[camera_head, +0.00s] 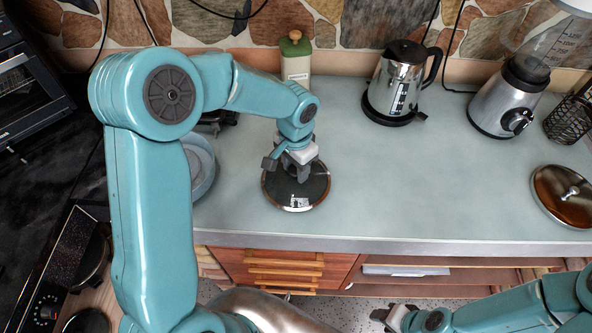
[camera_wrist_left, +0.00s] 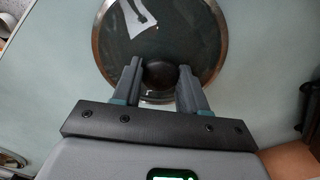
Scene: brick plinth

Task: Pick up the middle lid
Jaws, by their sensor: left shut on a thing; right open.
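A round dark glass lid (camera_head: 312,194) with a metal rim lies on the counter in the middle of the head view. It fills the upper middle of the left wrist view (camera_wrist_left: 205,30). My left gripper (camera_head: 299,174) is above the lid, its fingers closed on either side of the dark round knob (camera_wrist_left: 158,75). In the head view the arm partly hides the knob. Another lid (camera_head: 553,205), brown and shiny with a metal knob, lies at the right. My right gripper (camera_head: 391,317) is open and empty at the bottom, low in front of the counter.
A light blue round dish (camera_head: 207,182) is at the left, partly behind my arm. A green-topped container (camera_head: 296,62), a kettle (camera_head: 398,80), a blender (camera_head: 510,95) and a wire basket (camera_head: 572,118) stand along the back. The counter between the two lids is clear.

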